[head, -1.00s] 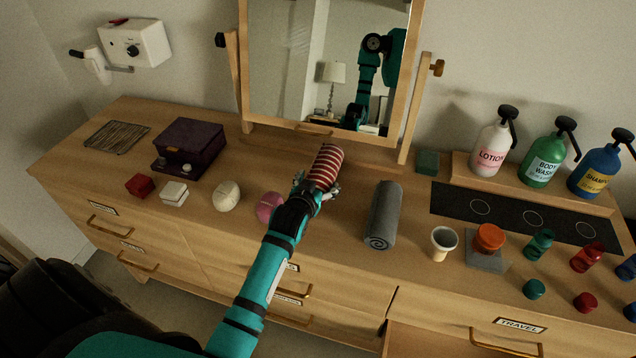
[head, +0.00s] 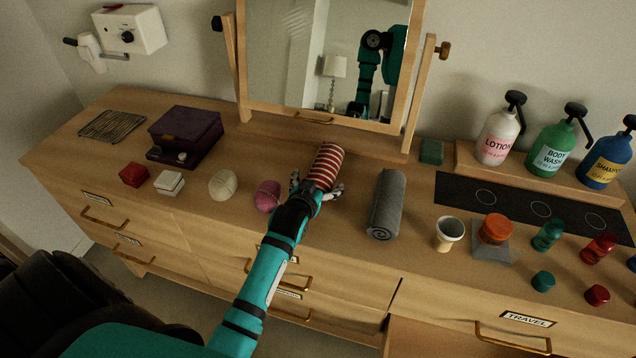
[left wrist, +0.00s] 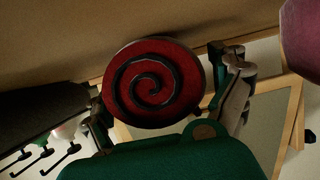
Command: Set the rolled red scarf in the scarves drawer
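The rolled red scarf (head: 326,162), striped with white, lies on the dresser top in front of the mirror. In the left wrist view its round end (left wrist: 153,82) shows a dark spiral. My left gripper (head: 316,190) is at the scarf's near end, with its fingers spread on either side of it. In the left wrist view the fingers (left wrist: 168,98) stand around the roll, with a gap on the right side. The drawers below carry small labels; I cannot read which one is for scarves. My right gripper is out of view.
A pink ball-like roll (head: 267,196) sits close left of my gripper, and a grey roll (head: 386,207) lies to its right. The mirror frame (head: 318,119) stands just behind. A cup (head: 449,234) and bottles (head: 499,137) are at the right. The TRAVEL drawer (head: 450,310) is lower right.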

